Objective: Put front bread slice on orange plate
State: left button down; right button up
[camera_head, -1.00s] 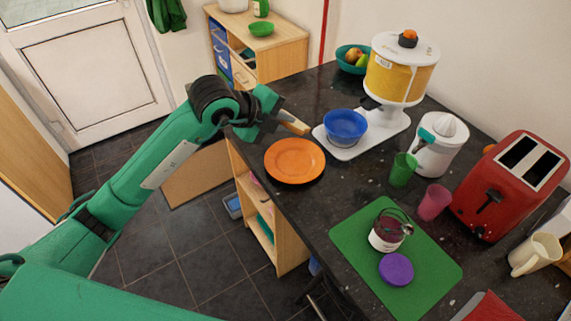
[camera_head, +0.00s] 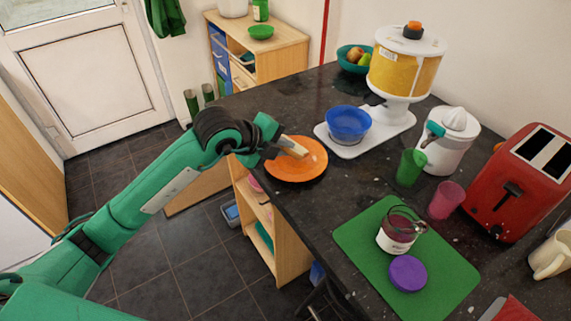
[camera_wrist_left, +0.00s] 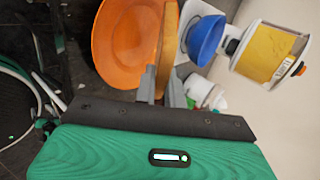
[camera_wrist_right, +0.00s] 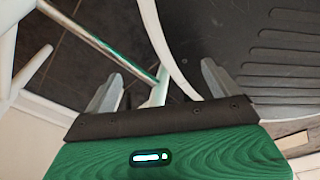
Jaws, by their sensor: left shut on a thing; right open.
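My left gripper (camera_head: 279,149) is shut on a tan bread slice (camera_head: 295,147). The slice is over the orange plate (camera_head: 305,174), near the middle of its far left part. In the left wrist view the slice (camera_wrist_left: 168,42) stands edge-on between the fingers (camera_wrist_left: 162,86), with the orange plate (camera_wrist_left: 118,45) to its left. I cannot tell whether the slice touches the plate. My right gripper (camera_wrist_right: 160,80) shows only in its own wrist view, open and empty, above dark floor.
A blue bowl (camera_head: 348,123) sits on the white base of the yellow dispenser (camera_head: 404,75), right of the plate. A green cup (camera_head: 410,168), pink cup (camera_head: 445,200), juicer (camera_head: 450,140) and red toaster (camera_head: 518,185) stand further right. A green mat (camera_head: 440,275) holds a jar (camera_head: 397,232).

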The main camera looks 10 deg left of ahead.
pick_arm(q)
jog(key=c, duration=1.6)
grip_release()
jog(key=shift+p+v, duration=1.4)
jog(key=shift+v, duration=2.65)
jog(key=r+p, duration=0.1)
jog(key=r, duration=0.1)
jog(key=s+a+r+p, duration=0.1)
jog(key=r+p, duration=0.1)
jog(key=r, duration=0.1)
jog(key=r+p, duration=0.2)
jog(key=r, duration=0.1)
jog(key=shift+s+a, duration=0.25)
jog(key=shift+s, duration=0.1)
